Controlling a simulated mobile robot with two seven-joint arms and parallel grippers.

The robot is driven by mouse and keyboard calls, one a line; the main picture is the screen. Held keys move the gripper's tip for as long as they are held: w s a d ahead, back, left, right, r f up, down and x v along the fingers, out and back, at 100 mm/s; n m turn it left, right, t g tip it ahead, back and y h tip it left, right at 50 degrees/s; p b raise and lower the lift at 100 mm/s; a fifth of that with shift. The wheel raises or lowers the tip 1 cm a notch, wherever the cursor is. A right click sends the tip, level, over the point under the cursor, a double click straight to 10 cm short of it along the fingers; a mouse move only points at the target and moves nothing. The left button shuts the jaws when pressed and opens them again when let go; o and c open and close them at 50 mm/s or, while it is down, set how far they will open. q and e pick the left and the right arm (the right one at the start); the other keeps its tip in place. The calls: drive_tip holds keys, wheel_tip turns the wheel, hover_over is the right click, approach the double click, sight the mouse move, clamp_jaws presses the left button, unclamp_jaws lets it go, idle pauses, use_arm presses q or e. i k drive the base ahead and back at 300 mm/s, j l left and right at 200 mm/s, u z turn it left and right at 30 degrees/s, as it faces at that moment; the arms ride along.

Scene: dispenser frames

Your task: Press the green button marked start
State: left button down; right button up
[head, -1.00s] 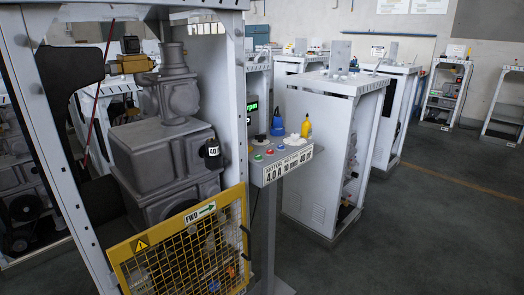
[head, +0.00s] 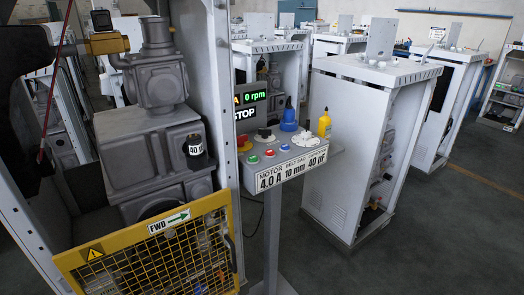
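A grey control panel (head: 331,155) stands on a post at the right side of the near machine frame. A small green button (head: 253,159) is at the left of its front row. A red button (head: 269,153) and a blue button (head: 284,147) sit to its right. The word start is too small to read on the panel. A dark display (head: 250,100) behind the panel reads 0 rpm and STOP. Neither of my grippers is in view.
A red mushroom button on yellow (head: 243,142), a black knob (head: 264,134), a blue container (head: 289,115) and a yellow bottle (head: 324,124) stand on the panel. A yellow mesh guard (head: 150,256) is at front left. A white cabinet (head: 345,150) stands behind. Floor at right is clear.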

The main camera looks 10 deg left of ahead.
sight(252, 158)
drive_tip(key=i+l+u, duration=0.1)
drive_tip(key=i+l, duration=0.35)
drive_tip(key=l, duration=0.3)
drive_tip(key=i+l+u, duration=0.15)
drive_tip(key=l, duration=0.25)
drive_tip(key=i, duration=0.05)
